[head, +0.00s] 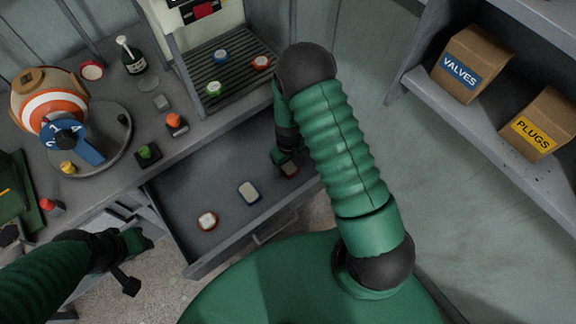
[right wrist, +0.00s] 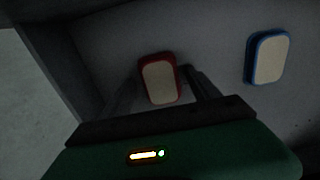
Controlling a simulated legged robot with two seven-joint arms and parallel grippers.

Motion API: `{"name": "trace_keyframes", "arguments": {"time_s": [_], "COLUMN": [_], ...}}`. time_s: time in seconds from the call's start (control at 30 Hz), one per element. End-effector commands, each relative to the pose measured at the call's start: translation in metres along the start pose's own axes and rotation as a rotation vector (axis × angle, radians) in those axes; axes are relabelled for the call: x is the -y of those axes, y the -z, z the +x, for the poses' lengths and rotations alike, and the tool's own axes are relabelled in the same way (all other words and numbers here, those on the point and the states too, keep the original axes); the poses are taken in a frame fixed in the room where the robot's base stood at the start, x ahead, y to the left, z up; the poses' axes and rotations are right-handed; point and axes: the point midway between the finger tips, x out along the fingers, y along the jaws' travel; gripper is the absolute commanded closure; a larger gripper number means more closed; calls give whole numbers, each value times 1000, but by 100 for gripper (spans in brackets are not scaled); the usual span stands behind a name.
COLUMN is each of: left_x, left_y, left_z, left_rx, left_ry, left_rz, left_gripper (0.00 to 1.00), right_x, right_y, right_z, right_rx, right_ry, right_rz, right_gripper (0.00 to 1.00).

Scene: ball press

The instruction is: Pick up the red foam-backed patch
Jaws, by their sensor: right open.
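The red foam-backed patch (head: 289,170) lies in the open drawer, near its right end, partly covered by my right gripper (head: 284,158). In the right wrist view the red-edged patch (right wrist: 158,82) shows its pale face, and the open fingers of my right gripper (right wrist: 162,84) stand on either side of it. I cannot tell whether they touch it. My left gripper (head: 128,262) is at the lower left, outside the drawer and far from the patch; its jaws are not clear.
A blue-edged patch (head: 249,193) and an orange-edged patch (head: 207,221) lie in the drawer (head: 185,190), left of the red one. The drawer wall is close to the right gripper.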

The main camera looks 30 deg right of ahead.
Motion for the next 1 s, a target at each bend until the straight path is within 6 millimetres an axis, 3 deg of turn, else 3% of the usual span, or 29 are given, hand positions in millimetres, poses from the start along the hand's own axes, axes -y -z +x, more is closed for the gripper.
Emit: {"name": "trace_keyframes", "arguments": {"time_s": [0.17,0.67,0.87,1.0], "left_x": [0,0,0,0], "left_y": [0,0,0,1], "left_z": [0,0,0,-2], "left_rx": [0,0,0,0], "left_ry": [0,0,0,0], "left_rz": [-1,0,-1,-1], "left_gripper": [64,64,64,64], "right_x": [-2,-2,-2,-2], "right_y": [0,0,0,1], "right_z": [0,0,0,-18], "right_rx": [-2,0,-1,-4], "right_ry": [2,2,3,2], "right_rz": [0,1,1,1], "right_gripper": [29,94,94,94]}}
